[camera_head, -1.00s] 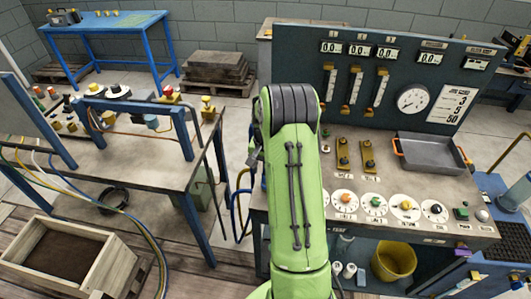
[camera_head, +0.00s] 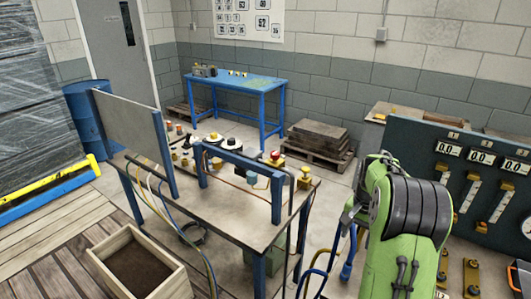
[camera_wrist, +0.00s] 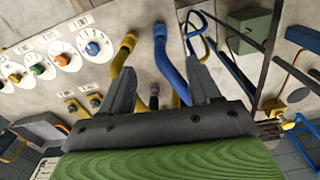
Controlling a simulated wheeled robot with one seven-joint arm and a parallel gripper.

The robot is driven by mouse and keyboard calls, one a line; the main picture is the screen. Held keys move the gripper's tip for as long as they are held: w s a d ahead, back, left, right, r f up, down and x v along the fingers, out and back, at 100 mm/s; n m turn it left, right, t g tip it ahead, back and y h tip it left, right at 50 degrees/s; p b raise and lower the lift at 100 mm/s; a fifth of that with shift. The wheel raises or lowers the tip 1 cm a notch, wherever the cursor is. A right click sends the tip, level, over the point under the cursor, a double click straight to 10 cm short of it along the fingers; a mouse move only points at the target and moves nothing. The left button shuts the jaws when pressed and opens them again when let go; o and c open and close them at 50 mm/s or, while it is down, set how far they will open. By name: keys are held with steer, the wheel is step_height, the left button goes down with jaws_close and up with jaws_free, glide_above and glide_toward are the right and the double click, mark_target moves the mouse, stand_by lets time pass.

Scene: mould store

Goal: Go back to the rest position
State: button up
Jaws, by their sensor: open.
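My gripper (camera_wrist: 163,82) is open in the wrist view, with its two dark fingers apart and nothing held between them. Beyond the fingers are a yellow hose (camera_wrist: 122,72) and a blue hose (camera_wrist: 165,62), and I cannot tell how far off they are. In the head view my green arm stands at the right, in front of the control panel (camera_head: 468,165). Only a small dark part of my gripper (camera_head: 350,213) shows there, beside the arm, and its fingertips are not clear.
A workbench (camera_head: 215,210) with fittings and a blue frame stands left of my arm. A wooden box (camera_head: 165,278) is on the floor at lower left. A blue table (camera_head: 240,80) and stacked slabs (camera_head: 318,138) stand behind. Coloured dials (camera_wrist: 62,58) show in the wrist view.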

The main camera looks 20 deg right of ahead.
steer(key=s+a+r+n+t+h, duration=0.1)
steer(key=s+a+r+n, duration=0.2)
steer(key=a+r, duration=0.4)
steer(key=s+a+r+n+t, duration=0.25)
steer(key=a+r, duration=0.35)
steer(key=a, duration=0.3)
steer(key=s+a+n+t, duration=0.1)
steer(key=s+a+n, duration=0.2)
steer(key=s+a, duration=0.2)
steer(key=s+a+n+t+y, duration=0.1)
steer(key=s+a+n, duration=0.2)
steer(key=s, duration=0.6)
steer(key=shift+s+a+f, duration=0.25)
steer(key=shift+a, duration=0.8)
